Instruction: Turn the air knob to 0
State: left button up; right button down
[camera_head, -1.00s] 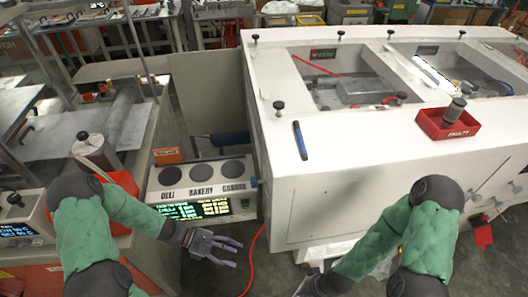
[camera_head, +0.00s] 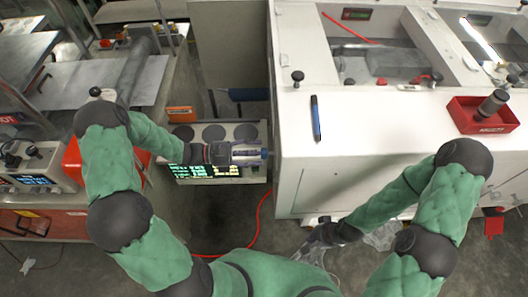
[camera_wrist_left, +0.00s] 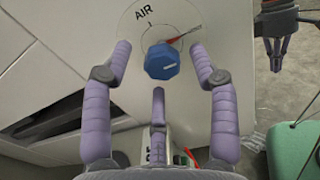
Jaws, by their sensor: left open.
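The blue air knob (camera_wrist_left: 162,62) shows in the left wrist view on a pale panel marked AIR. My left gripper (camera_wrist_left: 160,47) is open, with one finger on each side of the knob and gaps on both sides. A third finger is below it. In the head view my left gripper (camera_head: 262,153) is at the left side of the white cabinet (camera_head: 350,150), and the knob is hidden there. My right gripper (camera_head: 318,237) is low in front of the cabinet; its fingers are unclear.
A console with dark round pads (camera_head: 213,132) and a lit display stands behind my left forearm. A blue pen (camera_head: 316,118) and a red tray (camera_head: 482,114) are on the cabinet top. A red cable (camera_head: 259,215) runs over the floor.

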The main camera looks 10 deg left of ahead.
aim_at(264, 152)
pick_arm(q)
jog(key=shift+x, duration=1.55)
jog(key=c, duration=1.1)
